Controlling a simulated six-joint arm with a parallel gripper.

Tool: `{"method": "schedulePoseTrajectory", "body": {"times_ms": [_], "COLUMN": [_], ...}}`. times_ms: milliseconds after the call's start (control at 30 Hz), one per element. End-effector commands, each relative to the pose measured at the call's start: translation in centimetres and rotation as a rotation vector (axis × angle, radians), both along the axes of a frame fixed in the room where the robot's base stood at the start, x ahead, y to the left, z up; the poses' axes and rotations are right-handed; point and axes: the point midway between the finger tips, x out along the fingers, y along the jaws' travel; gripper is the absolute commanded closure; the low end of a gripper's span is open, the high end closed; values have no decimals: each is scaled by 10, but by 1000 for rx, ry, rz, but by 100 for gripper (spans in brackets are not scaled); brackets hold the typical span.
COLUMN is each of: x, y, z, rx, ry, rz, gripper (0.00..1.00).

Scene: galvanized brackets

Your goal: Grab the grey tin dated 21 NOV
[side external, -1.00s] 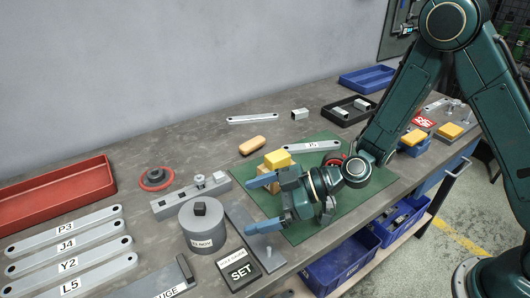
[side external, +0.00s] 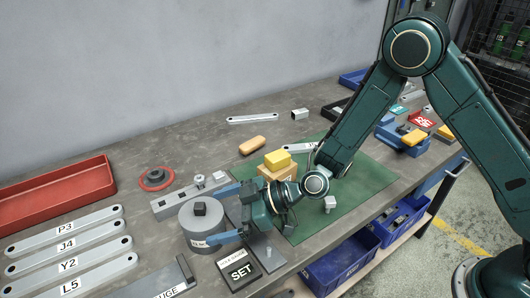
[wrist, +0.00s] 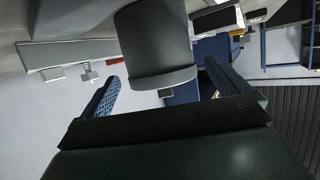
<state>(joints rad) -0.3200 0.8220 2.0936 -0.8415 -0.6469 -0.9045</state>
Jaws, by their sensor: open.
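The round grey tin (side external: 197,218) with a small dark knob on its lid stands on the bench. Its white date label is partly covered by my lower finger in the side view; a second ago it showed "NOV". My gripper (side external: 212,216) is open, with one blue finger on the far side of the tin and one on the near side. In the wrist view, the tin (wrist: 157,45) sits between the two open fingertips of my gripper (wrist: 162,76). I cannot tell whether either finger touches it.
A dark block marked SET (side external: 239,270) lies close to the tin's near right. A grey rail (side external: 170,203) lies behind it. A yellow block (side external: 277,160) on a wooden block stands on the green mat. Labelled bars (side external: 80,243) and a red tray (side external: 55,190) lie left.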

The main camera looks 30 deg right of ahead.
Motion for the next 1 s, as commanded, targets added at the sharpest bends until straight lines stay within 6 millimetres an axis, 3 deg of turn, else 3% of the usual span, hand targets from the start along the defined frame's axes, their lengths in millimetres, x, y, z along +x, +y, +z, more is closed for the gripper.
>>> {"method": "schedulePoseTrajectory", "body": {"times_ms": [433, 1000], "x": [20, 24], "y": [35, 39], "z": [-15, -16], "rx": [0, 0], "ry": [0, -1], "rz": [2, 0], "gripper": [0, 0]}}
